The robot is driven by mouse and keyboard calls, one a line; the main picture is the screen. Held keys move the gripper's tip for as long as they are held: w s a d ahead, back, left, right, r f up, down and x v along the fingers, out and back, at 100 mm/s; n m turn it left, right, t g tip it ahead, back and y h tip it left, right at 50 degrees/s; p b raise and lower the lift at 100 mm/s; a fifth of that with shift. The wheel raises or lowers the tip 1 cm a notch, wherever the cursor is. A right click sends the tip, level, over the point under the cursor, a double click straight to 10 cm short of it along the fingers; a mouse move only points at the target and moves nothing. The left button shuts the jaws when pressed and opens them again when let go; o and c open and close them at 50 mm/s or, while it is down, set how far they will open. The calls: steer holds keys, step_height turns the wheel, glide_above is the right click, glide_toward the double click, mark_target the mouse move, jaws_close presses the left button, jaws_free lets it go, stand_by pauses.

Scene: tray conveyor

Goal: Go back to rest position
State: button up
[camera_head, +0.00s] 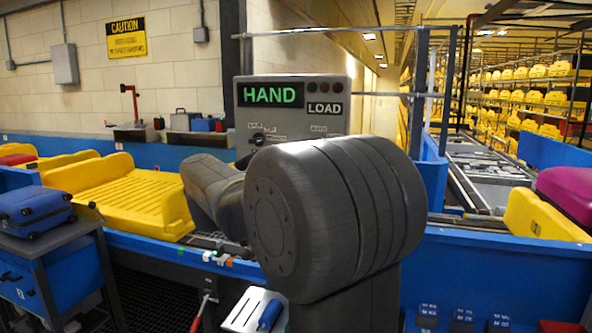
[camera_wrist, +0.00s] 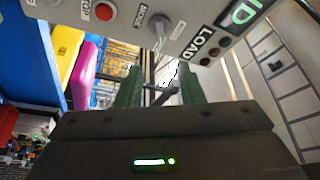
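My gripper (camera_wrist: 160,82) shows in the wrist view as two green fingers standing apart, with nothing held between them. The control panel (camera_wrist: 125,18) is close by at the top of that view, with a red button, a selector knob and HAND and LOAD signs. In the head view, my dark arm fills the middle and hides my gripper. The grey control panel (camera_head: 330,120) stands behind the arm, its HAND sign lit green. The lower part of the panel is hidden by the arm.
A yellow tray (camera_head: 135,200) lies on the blue-sided conveyor at left. A blue suitcase (camera_head: 35,212) rests on a dark stand (camera_head: 70,262). At right are a magenta case (camera_head: 568,190) and another yellow tray (camera_head: 535,218). Blue rails and posts surround the panel.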

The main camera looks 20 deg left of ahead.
steer(key=p+x, duration=0.2)
steer(key=x, duration=1.1)
steer(key=shift+w+d+p, duration=0.15)
steer(key=shift+w+p, duration=0.25)
steer(key=shift+s, duration=0.1)
steer(key=b+v, duration=0.3)
steer(key=v, duration=1.1)
steer(key=w+d+r+n+t+y, duration=0.1)
steer(key=w+d+n+y, duration=0.1)
steer(key=w+n, duration=0.4)
steer(key=w+d+r+n+t+y, duration=0.2)
steer(key=w+d+n, duration=0.1)
steer(key=w+n, duration=0.3)
steer(key=shift+w, duration=0.45)
